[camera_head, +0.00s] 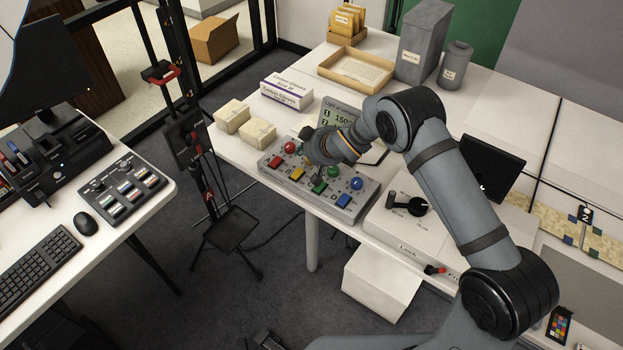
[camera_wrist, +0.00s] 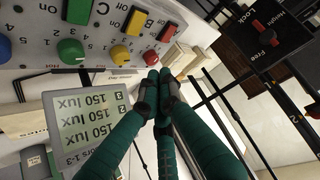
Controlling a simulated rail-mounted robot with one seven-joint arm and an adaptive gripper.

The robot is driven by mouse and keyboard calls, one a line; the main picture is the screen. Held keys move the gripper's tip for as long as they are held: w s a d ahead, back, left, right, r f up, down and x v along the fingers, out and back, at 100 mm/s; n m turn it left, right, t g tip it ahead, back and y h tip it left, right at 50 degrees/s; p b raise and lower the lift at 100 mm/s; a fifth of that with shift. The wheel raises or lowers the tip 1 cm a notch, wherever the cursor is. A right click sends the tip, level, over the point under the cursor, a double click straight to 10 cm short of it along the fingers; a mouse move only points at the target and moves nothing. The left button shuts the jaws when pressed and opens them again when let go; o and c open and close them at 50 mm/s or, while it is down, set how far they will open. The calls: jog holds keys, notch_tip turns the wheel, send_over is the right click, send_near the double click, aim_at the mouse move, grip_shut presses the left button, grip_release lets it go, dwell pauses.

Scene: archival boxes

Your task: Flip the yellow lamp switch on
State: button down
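The grey switch box (camera_head: 315,190) on the white table has red, yellow, green and blue rocker switches in front and matching round knobs behind. The yellow rocker (camera_head: 297,173) is second from the left; the wrist view shows it (camera_wrist: 132,22) beside a "B" and On lettering, with the box appearing inverted. The yellow knob (camera_wrist: 119,54) is in the wrist view; my arm's end largely covers it in the head view. My gripper (camera_wrist: 157,88) has its teal fingers together, with nothing seen between them. It is over the back of the box, apparently clear of the yellow rocker.
A lux display (camera_wrist: 85,125) reading 150 lux on its lines stands behind the box. Two wrapped parcels (camera_head: 258,132) lie to the left. A dial unit (camera_head: 408,206) stands to the right. A black stand (camera_head: 195,150) rises by the table's left edge.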

aim_at(300, 173)
jog(key=a+m, duration=0.1)
jog(key=w+a+m, duration=0.1)
jog(key=shift+w+r+m+y, duration=0.1)
jog(key=shift+r+m+y, duration=0.05)
jog(key=shift+m+y, duration=0.15)
jog(key=shift+d, duration=0.1)
jog(key=f+b, duration=0.2)
jog(key=f, duration=0.1)
jog(key=f+b, duration=0.2)
jog(key=w+f+b, duration=0.1)
jog(key=f+b, duration=0.1)
jog(key=f, duration=0.1)
jog(key=shift+d+f, duration=0.3)
jog(key=shift+d, duration=0.05)
dwell(1.3)
jog(key=shift+f+b, duration=0.4)
jog(key=shift+b, duration=0.1)
